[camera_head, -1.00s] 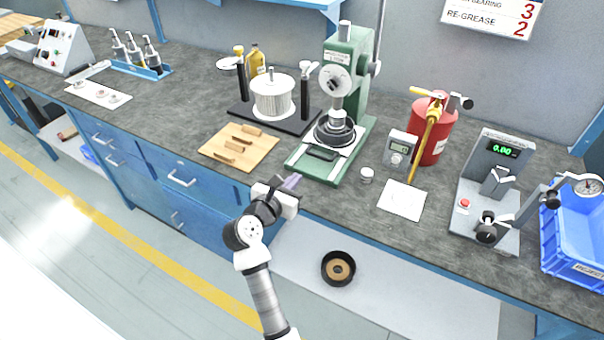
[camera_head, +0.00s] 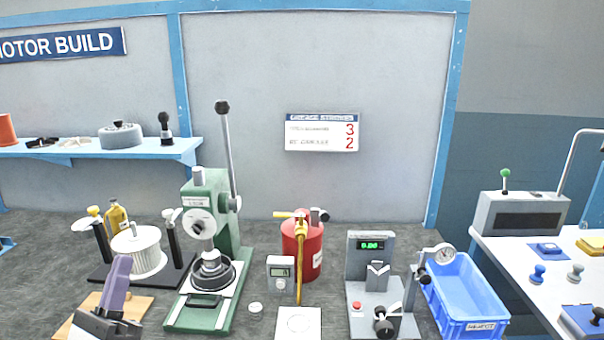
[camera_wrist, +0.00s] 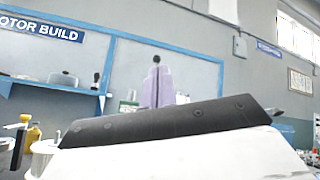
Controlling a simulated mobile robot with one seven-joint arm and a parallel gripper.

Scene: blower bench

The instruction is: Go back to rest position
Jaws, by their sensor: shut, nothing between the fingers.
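My gripper shows at the lower left of the head view (camera_head: 120,270), with its purple fingers pointing up and its dark body cut by the bottom edge. The fingers overlap the view of the wooden board (camera_head: 84,326). In the wrist view the purple fingers (camera_wrist: 158,88) stand together above the dark gripper body, with nothing between them. The gripper is shut and empty, and the space around it looks clear. Most of my arm is out of the picture.
The bench holds a green arbor press (camera_head: 211,215), a white ribbed cylinder (camera_head: 138,252) on a dark stand, a red canister (camera_head: 303,250), a grey gauge fixture (camera_head: 370,290) and a blue bin (camera_head: 462,285). A blue shelf (camera_head: 100,150) is on the wall.

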